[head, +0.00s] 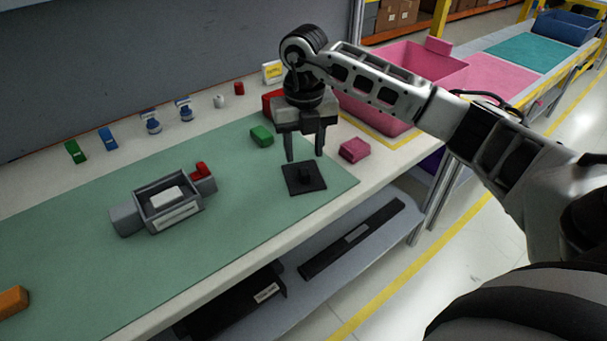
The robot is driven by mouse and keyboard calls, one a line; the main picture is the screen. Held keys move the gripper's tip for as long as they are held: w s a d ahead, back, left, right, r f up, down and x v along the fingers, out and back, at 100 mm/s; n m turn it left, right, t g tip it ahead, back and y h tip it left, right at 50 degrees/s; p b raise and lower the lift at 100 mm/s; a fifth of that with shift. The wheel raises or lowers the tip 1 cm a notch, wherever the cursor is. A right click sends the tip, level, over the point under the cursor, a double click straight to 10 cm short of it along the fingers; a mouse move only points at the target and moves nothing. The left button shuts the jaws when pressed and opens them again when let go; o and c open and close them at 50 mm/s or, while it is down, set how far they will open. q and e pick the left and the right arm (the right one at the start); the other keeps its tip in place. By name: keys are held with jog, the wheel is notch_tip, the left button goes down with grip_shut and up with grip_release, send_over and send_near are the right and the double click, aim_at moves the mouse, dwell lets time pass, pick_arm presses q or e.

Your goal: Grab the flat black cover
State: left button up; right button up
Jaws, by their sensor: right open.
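The flat black cover (294,187) lies on the green mat near its right end. It is a square plate with a small raised knob in its middle. My right gripper (305,157) points down just above the cover, with its two fingers apart and nothing between them. The fingertips appear a little above the knob; the exact gap is hard to tell. My left gripper is not in view.
A grey module housing (168,203) sits on the green mat (75,235). A green block (262,135) and a pink block (355,150) lie near my gripper. A pink bin (375,100) stands behind. Small coloured parts line the back edge.

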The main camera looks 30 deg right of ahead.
aim_at(305, 173)
jog(key=shift+s+f+p, duration=0.2)
jog(key=shift+f+p, duration=0.35)
jog(key=shift+f, duration=2.3)
grip_shut()
